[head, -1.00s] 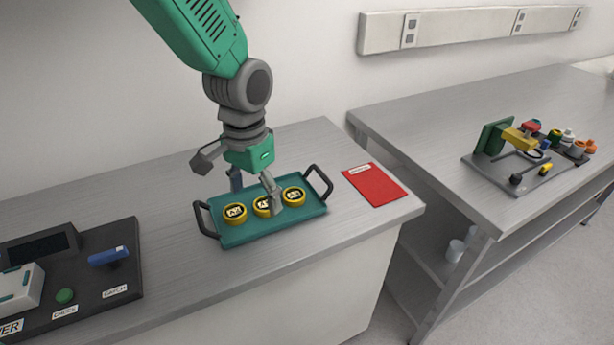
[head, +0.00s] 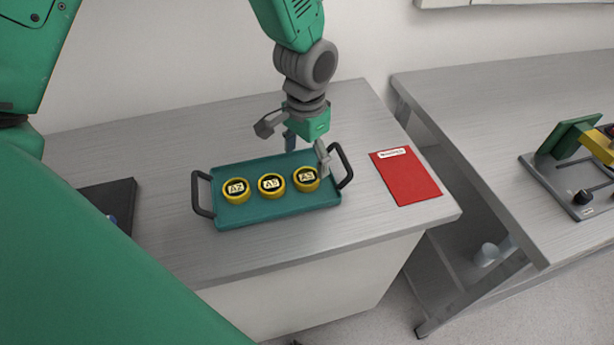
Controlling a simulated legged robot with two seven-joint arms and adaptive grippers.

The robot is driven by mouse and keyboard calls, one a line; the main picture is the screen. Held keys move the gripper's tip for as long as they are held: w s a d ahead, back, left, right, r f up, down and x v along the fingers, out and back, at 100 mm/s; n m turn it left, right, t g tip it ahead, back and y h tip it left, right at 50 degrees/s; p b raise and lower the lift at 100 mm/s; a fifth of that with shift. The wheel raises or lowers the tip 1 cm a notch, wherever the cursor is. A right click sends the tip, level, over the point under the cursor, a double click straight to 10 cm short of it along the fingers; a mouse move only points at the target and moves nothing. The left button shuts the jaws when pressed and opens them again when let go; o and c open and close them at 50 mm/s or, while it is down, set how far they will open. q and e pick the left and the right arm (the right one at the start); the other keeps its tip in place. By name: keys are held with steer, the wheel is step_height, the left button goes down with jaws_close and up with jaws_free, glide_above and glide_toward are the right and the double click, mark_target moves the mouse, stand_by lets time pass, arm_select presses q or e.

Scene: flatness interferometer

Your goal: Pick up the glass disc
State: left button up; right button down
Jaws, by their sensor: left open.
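Three round discs with yellow rims and dark faces with pale labels lie in a row on a teal tray (head: 285,211). The labels seem to read A2 on the left disc (head: 236,189), A5 on the middle disc (head: 271,185) and A3 on the right disc (head: 306,178). Which one is the glass disc, I cannot tell. My left gripper (head: 300,152) is open and empty, over the tray's back right part. One finger comes down close beside the A3 disc and hides a bit of its edge; contact cannot be told. My right gripper is not in view.
The tray has dark handles at both ends and stands on a grey bench (head: 165,185). A red folder (head: 405,180) lies to its right. A dark panel (head: 112,203) is at left, partly hidden by my arm. A second bench (head: 470,110) at right holds a fixture (head: 572,143).

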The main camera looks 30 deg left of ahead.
mark_target(306, 176)
arm_select(q)
steer(key=shift+f, duration=0.3)
steer(key=f, duration=0.5)
steer(key=shift+d, duration=0.25)
steer(key=shift+a, duration=0.15)
steer(key=shift+a, duration=0.1)
steer(key=c, duration=1.3)
